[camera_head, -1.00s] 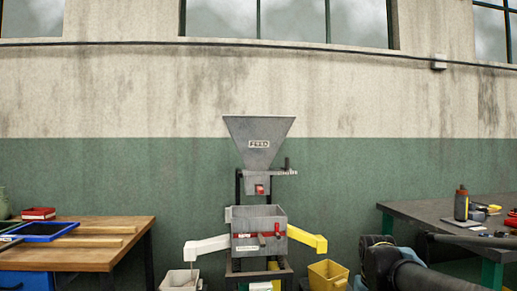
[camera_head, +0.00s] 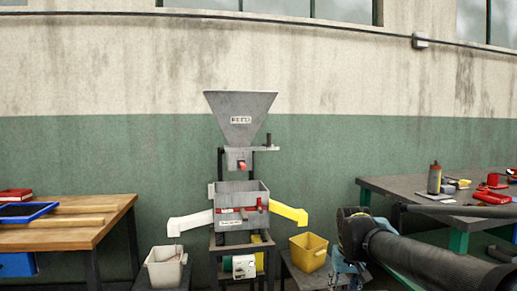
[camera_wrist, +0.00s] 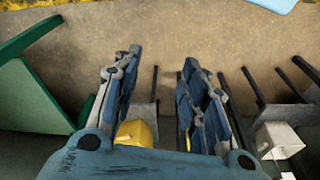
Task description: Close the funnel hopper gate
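The grey funnel hopper (camera_head: 240,115), labelled FEED, stands upright on a dark frame against the wall, in the middle of the head view. Below its cone, a flat grey gate plate (camera_head: 262,149) sticks out to the right, with a dark upright handle (camera_head: 269,140). A small red piece (camera_head: 242,165) sits at the spout. My gripper is open and empty in the wrist view (camera_wrist: 160,62), its blue fingers apart and pointing toward the floor area. In the head view my arm is at lower right, well apart from the hopper; the fingers show poorly there.
A grey box (camera_head: 240,192) with a white chute (camera_head: 190,222) and yellow chute (camera_head: 289,213) is below the hopper. A white bin (camera_head: 166,268) and yellow bin (camera_head: 308,252) flank it. A wooden table (camera_head: 95,229) is left, a dark-topped table (camera_head: 440,200) right.

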